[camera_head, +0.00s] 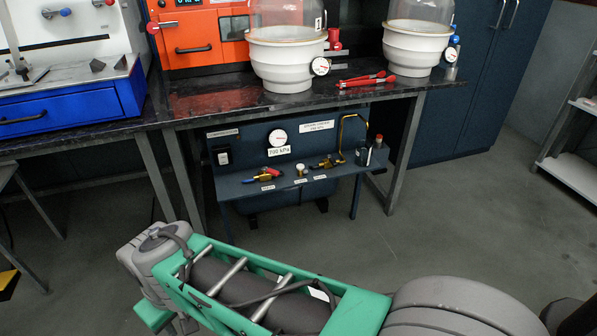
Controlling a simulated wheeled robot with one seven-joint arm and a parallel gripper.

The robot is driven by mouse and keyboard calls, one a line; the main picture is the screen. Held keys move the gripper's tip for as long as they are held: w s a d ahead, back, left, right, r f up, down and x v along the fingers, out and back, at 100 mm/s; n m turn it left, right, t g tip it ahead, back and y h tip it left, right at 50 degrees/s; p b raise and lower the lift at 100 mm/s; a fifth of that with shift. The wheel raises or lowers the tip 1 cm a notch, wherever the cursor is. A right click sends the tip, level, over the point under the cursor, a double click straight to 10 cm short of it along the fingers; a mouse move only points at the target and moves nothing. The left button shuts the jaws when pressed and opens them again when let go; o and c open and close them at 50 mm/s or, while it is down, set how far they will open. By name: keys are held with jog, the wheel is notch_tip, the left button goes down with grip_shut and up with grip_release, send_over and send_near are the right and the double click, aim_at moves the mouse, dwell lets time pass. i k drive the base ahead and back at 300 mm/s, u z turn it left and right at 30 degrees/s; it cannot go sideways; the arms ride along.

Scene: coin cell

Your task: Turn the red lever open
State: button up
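A small red lever (270,172) sits on a valve on the narrow shelf of the dark blue panel unit (235,195), below the black worktop. A blue tip shows on the left of the same valve. My green and grey arm crosses the lower part of the view, in front of and below the shelf. My gripper's fingers do not show.
The black worktop (215,93) and its grey legs overhang and flank the unit. Two white vessels with clear domes (285,68) (415,52), red tongs (367,79) and an orange oven (190,40) stand on top. The floor (440,220) to the right is clear.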

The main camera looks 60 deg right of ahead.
aim_at(270, 170)
jog(key=z, duration=0.95)
jog(key=i, duration=0.95)
jog(key=u, duration=1.2)
